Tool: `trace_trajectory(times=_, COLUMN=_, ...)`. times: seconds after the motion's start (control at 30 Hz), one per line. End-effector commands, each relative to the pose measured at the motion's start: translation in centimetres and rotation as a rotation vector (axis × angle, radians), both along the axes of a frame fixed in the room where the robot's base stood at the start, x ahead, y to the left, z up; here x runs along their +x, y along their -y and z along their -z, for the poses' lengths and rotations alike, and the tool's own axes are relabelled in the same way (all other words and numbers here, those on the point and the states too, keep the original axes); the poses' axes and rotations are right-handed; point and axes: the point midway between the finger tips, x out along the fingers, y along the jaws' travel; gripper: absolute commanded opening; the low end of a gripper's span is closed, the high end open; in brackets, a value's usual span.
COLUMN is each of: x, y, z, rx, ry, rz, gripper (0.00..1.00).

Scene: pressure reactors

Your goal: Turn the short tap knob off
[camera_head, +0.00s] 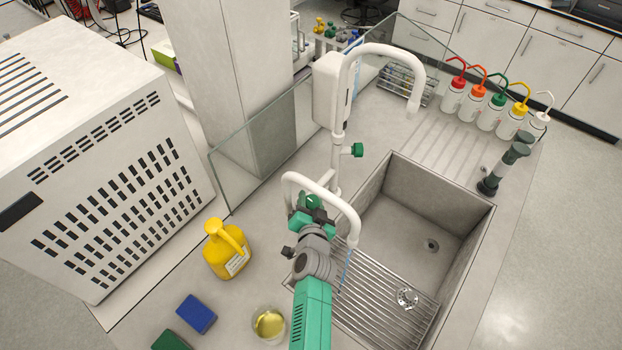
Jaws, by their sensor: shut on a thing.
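The short tap (328,195) is the lower white curved pipe at the left edge of the sink. A thin bluish streak (347,264), which looks like water, hangs below its spout. Its green knob (313,200) is mostly hidden by my gripper and wrist. My gripper (311,206) is at the foot of the short tap and is shut on the knob. The fingers are small and partly hidden, so the knob's angle cannot be told.
The tall tap (385,50) has its own green knob (355,150). A glass screen (265,140) stands behind. A yellow bottle (228,250) and a dish of yellow liquid (269,324) are left of my arm. The sink basin (400,215) is open at right.

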Motion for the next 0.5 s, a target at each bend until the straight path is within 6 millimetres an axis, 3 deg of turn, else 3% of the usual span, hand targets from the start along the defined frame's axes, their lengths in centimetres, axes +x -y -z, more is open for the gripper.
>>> trace_trajectory(times=0.03, x=0.1, y=-0.3, z=-1.6, rx=0.013, ry=-0.014, rz=0.021, gripper=0.16)
trace_trajectory(times=0.5, x=0.2, y=-0.1, z=-0.5, rx=0.081, ry=-0.099, rz=0.171, gripper=0.17)
